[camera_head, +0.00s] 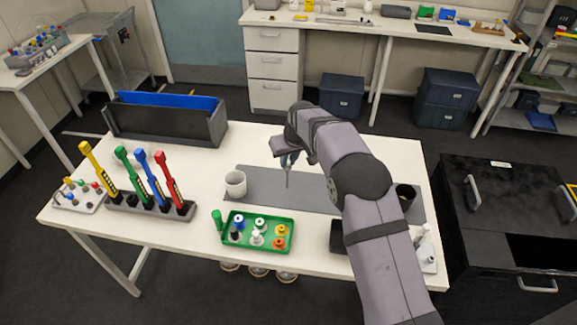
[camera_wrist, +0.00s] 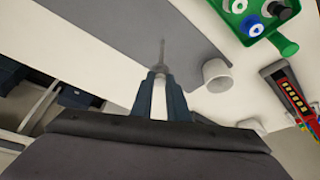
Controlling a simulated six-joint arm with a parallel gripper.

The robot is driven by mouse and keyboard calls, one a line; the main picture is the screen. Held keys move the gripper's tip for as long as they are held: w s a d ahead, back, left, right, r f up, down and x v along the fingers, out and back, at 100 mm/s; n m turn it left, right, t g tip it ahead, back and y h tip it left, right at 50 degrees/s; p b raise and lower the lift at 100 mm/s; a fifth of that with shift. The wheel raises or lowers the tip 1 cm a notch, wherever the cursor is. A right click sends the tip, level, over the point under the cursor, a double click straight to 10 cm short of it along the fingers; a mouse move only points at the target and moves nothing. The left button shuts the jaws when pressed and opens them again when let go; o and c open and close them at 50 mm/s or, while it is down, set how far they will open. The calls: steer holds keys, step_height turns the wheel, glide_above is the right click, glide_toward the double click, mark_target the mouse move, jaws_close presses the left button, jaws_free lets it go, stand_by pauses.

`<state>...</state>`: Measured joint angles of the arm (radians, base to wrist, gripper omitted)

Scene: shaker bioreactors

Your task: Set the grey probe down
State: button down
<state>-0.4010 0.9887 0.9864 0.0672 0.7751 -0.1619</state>
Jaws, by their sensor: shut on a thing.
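My gripper (camera_head: 288,160) is above the middle of the white table and is shut on the grey probe (camera_head: 287,178). The probe's thin tip points down over the grey mat (camera_head: 258,187). In the wrist view the probe (camera_wrist: 162,52) sticks out from between the two dark blue fingers of my gripper (camera_wrist: 160,88). Its upper part is hidden between them. I cannot tell whether the tip touches the mat (camera_wrist: 180,35) or hangs just above it.
A white cup (camera_head: 236,184) stands at the mat's left end and a black cup (camera_head: 405,195) at its right. A green tray (camera_head: 272,218) with several bottles is in front. A rack (camera_head: 150,207) with several coloured tools stands left. A dark bin (camera_head: 165,125) is behind.

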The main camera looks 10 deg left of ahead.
mark_target(288, 167)
steer(key=shift+f+p, duration=0.65)
steer(key=shift+f, duration=1)
steer(key=shift+f, duration=0.15)
steer(key=c, duration=1.7)
jaws_free()
steer(key=shift+r, duration=0.3)
steer(key=b+v, duration=0.4)
steer(key=v, duration=0.7)
steer(key=shift+s+d+r, duration=0.15)
steer(key=shift+s+r, duration=0.05)
steer(key=shift+r, duration=0.15)
